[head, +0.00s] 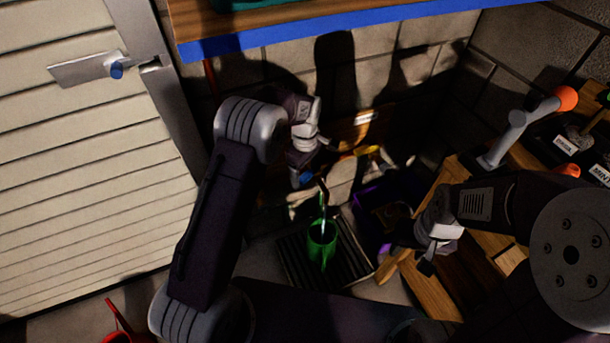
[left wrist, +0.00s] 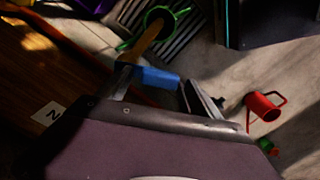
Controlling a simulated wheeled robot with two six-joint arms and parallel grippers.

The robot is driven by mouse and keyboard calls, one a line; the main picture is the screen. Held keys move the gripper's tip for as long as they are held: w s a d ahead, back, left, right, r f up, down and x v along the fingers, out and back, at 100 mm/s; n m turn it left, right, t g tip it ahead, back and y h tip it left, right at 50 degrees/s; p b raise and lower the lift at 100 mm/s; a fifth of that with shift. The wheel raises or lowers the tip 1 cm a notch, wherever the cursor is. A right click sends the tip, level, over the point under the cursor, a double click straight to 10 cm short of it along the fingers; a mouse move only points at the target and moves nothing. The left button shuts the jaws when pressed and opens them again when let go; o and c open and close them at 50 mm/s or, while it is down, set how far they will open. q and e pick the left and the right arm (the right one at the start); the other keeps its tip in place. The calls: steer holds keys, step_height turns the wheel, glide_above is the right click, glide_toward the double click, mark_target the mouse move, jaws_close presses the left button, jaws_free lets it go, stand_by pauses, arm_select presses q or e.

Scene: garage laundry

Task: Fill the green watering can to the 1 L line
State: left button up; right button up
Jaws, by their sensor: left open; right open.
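The green watering can (head: 322,243) stands upright on a dark slatted grate (head: 290,262). It also shows in the left wrist view (left wrist: 181,14), partly cut off at the top. A thin pale streak that looks like running water drops into it from above. Its fill line and water level cannot be made out. A blue tap handle (left wrist: 158,78) lies between the fingers of my left gripper (left wrist: 160,92), which is open around it. In the head view the left gripper (head: 306,172) is above and left of the can. My right gripper (head: 410,252) is open and empty, right of the can.
A purple crate (head: 365,205) is right of the grate, beside a wooden bench (head: 455,265). A red can (left wrist: 262,107) stands on the floor. A blue-edged shelf (head: 330,28) hangs above, and a grey handle with an orange end (head: 515,130) rises at right.

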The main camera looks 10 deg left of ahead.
arm_select(q)
jaws_close()
steer(key=shift+a+r+m+p, duration=0.2)
steer(key=shift+m+p, duration=0.1)
steer(key=shift+p, duration=0.4)
steer(key=shift+w+a+f+m+p, duration=0.1)
steer(key=shift+w+a+m+p, duration=0.2)
steer(key=shift+m+p, duration=0.65)
steer(key=shift+w+a+r+m+p, duration=0.1)
steer(key=shift+w+a+m+p, duration=0.2)
steer(key=shift+m+p, duration=0.65)
steer(key=shift+w+a+f+m+p, duration=0.1)
steer(key=shift+w+a+m+p, duration=0.2)
steer(key=shift+m+p, duration=0.6)
steer(key=shift+w, duration=0.1)
jaws_free()
